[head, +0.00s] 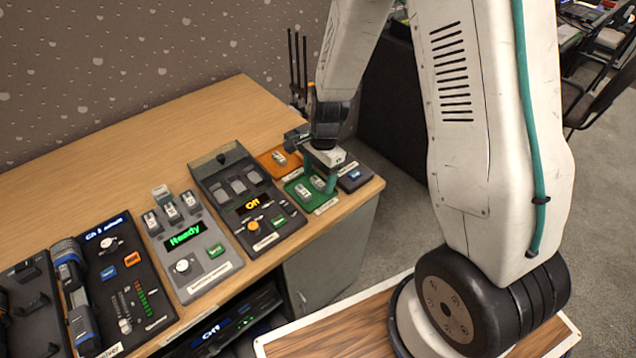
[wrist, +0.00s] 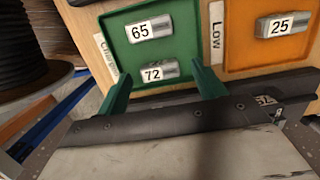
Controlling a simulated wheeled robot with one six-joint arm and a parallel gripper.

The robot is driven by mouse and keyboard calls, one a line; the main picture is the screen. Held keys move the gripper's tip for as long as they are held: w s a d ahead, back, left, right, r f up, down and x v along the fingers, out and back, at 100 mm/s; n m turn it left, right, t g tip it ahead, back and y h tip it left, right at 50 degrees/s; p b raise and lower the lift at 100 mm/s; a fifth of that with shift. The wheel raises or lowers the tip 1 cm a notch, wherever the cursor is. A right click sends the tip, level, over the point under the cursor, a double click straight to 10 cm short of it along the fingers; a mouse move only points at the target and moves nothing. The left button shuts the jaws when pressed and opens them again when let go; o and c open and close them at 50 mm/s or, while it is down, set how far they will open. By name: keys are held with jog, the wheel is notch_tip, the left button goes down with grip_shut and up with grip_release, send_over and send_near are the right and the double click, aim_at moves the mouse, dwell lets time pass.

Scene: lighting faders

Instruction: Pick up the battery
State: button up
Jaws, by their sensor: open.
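Silver batteries with white number labels lie in flat trays. The green tray (head: 325,201) holds two. In the wrist view, battery 65 (wrist: 149,30) is in the upper part of the green tray (wrist: 187,20), and battery 72 (wrist: 160,71) is nearer to me. My gripper (wrist: 161,69) is open, with its green fingers on either side of battery 72; I cannot tell whether they touch it. In the head view my gripper (head: 322,178) is over the green tray and hides part of it. Battery 25 (wrist: 283,25) lies in the orange tray (wrist: 240,50), labelled Low.
A dark tray (head: 354,187) with a blue-marked item is right of the green one. The back of the wooden desk (head: 130,140) is clear.

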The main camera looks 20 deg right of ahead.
jog(key=shift+f, duration=0.4)
jog(key=c, duration=1.1)
jog(key=shift+o, duration=0.2)
jog(key=shift+r, duration=0.1)
